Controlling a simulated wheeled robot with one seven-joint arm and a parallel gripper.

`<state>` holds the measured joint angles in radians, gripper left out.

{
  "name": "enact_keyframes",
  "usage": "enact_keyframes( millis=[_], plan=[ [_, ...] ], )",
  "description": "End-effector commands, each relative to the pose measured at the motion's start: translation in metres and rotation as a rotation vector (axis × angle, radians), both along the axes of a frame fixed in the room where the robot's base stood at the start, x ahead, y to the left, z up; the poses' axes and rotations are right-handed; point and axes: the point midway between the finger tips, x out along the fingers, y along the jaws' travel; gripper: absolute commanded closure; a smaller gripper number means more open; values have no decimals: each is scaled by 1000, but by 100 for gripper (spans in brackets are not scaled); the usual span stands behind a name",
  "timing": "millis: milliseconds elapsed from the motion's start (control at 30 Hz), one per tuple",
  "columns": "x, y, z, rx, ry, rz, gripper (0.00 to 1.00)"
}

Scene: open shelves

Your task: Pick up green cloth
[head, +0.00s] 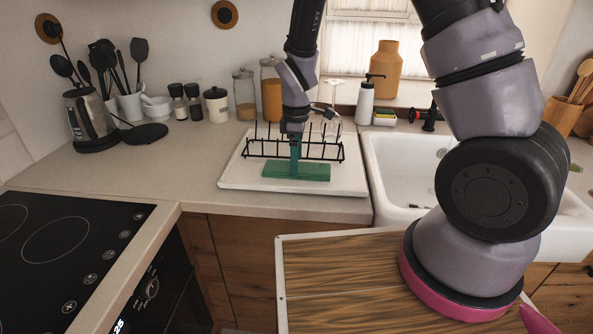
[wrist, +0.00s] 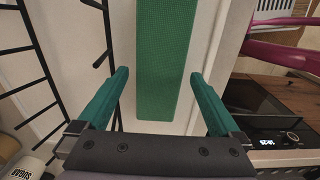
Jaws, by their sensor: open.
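The green cloth (head: 296,172) lies flat as a narrow strip on the front part of the white tray (head: 240,180), in front of the black dish rack. In the wrist view the cloth (wrist: 166,65) runs down from the top edge, and its lower end lies between the fingers. My gripper (head: 295,158) is over the cloth in the head view. Its two green fingers (wrist: 158,82) are apart, one on each side of the cloth, with nothing between them touching. The exact height above the cloth is hard to tell.
The black wire rack (head: 260,150) stands on the tray just behind the cloth and close to my gripper. A white sink (head: 395,160) is to the right. The hob (head: 60,245) is at the left. The counter (head: 180,165) left of the tray is clear.

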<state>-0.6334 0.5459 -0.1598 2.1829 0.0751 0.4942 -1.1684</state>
Motion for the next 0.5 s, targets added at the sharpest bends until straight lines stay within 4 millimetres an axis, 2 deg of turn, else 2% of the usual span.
enact_keyframes(
  millis=[100,367,467,500],
  plan=[
    [0,-1,-12,-1,1,-1,0],
    [0,0,-14,1,-1,-2,0],
    [0,0,-14,1,-1,-2,34],
    [0,0,-14,1,-1,-2,50]
  ],
)
